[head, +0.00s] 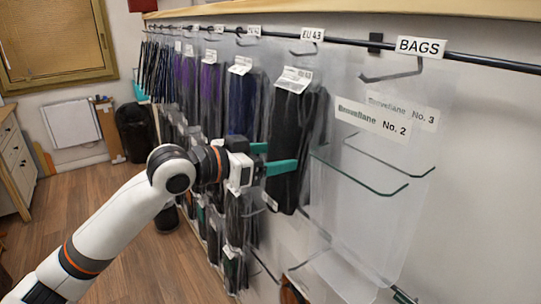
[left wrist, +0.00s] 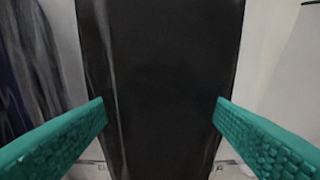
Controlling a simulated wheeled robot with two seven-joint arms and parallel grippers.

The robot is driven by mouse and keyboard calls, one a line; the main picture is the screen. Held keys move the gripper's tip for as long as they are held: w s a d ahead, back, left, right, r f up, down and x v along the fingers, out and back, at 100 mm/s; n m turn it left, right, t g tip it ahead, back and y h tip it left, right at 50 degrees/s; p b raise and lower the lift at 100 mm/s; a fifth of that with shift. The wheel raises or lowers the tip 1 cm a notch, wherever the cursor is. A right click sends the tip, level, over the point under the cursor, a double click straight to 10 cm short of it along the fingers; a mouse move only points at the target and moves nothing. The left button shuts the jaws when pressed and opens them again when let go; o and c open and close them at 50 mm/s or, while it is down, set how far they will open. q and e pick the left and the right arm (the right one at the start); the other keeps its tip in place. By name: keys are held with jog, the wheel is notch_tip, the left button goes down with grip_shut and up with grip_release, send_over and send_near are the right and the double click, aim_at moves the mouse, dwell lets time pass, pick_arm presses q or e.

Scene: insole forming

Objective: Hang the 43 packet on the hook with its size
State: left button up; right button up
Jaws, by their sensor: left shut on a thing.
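The EU 43 sign (head: 312,34) is on the rail, with a hook (head: 303,51) below it. A black packet (head: 293,135) with a white header label (head: 293,79) is upright below that sign; whether its top is on the hook cannot be told. My left gripper (head: 282,158) has its teal fingers at the lower half of this packet and is shut on it. In the left wrist view the black packet (left wrist: 165,70) fills the space between the two fingers (left wrist: 160,112). My right gripper is not in view.
A BAGS sign (head: 421,46) and clear hanging sleeves with hooks (head: 375,189) are at the right. Several dark and purple packets (head: 209,85) hang in rows to the left. Below the rail are lower packets (head: 233,268). Wood floor (head: 100,215) is free at the left.

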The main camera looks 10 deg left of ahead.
pick_arm(q)
jog(key=o, duration=1.1)
